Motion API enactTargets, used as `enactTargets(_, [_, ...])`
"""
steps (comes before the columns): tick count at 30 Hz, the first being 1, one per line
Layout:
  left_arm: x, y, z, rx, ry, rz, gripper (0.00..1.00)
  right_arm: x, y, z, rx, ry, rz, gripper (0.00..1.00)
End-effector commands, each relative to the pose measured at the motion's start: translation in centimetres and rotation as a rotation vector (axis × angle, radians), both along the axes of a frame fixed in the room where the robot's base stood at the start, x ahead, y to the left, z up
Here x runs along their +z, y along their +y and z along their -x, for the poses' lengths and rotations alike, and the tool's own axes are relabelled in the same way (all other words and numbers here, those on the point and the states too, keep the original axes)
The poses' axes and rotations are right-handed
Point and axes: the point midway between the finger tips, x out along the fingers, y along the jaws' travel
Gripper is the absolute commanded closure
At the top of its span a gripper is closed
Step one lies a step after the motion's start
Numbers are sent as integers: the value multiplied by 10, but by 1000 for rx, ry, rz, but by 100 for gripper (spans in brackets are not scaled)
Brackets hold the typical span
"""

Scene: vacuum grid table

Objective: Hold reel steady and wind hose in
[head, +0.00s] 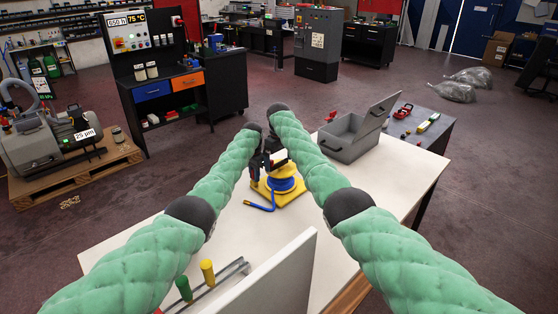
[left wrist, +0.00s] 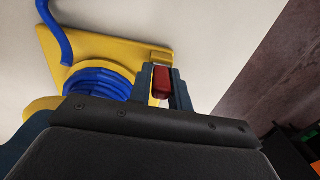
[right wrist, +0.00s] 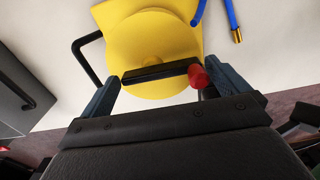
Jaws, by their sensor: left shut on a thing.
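The reel's yellow base (head: 262,192) stands on the white table with blue hose (head: 283,184) wound on it. The hose's loose blue end (head: 258,207) lies on the table toward me. In the left wrist view my left gripper (left wrist: 162,88) is shut on a red grip (left wrist: 162,81) beside the coiled hose. In the right wrist view my right gripper (right wrist: 165,85) is open above the yellow reel disc (right wrist: 155,40). A black crank bar (right wrist: 158,72) lies between its fingers, with a red knob (right wrist: 197,77) close to the right finger. The hose end has a brass tip (right wrist: 237,36).
An open grey toolbox (head: 350,138) stands on the table right of the reel. A white panel (head: 275,280) and a rack with green and yellow handles (head: 207,271) are at the near edge. The white tabletop (head: 385,185) is bare at the right.

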Motion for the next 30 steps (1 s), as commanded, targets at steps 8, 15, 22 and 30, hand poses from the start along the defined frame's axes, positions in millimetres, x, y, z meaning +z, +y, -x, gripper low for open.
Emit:
enactTargets(8, [-1,0,1,0,1,0,100,8,0,0,0,-1,0,0])
enactTargets(15, [-1,0,0,0,1,0,100,47,0,-1,0,-2,-1,0])
enactTargets(22, [-1,0,0,0,1,0,100,90,0,-1,0,-2,-1,0])
enactTargets(30, [-1,0,0,0,1,0,100,116,0,-1,0,0,0,0])
